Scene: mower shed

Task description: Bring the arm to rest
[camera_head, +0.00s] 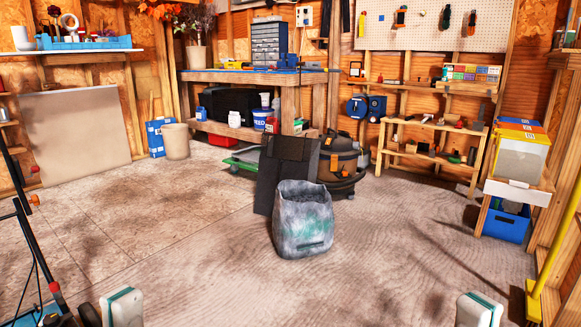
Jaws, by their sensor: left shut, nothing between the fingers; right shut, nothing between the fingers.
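A white block with teal edging (121,307) shows at the bottom left edge, and a matching one (479,309) at the bottom right edge. They look like parts of my left and right arms. Both are low, well apart, and cut off by the picture's lower edge. No gripper fingers can be made out on either side. Neither block is seen touching anything in the shed.
A grey bag (302,220) stands on the floor ahead, before a dark upright panel (285,165) and a shop vacuum (345,165). A workbench (260,77) is behind. A yellow-handled broom (555,240) is at right.

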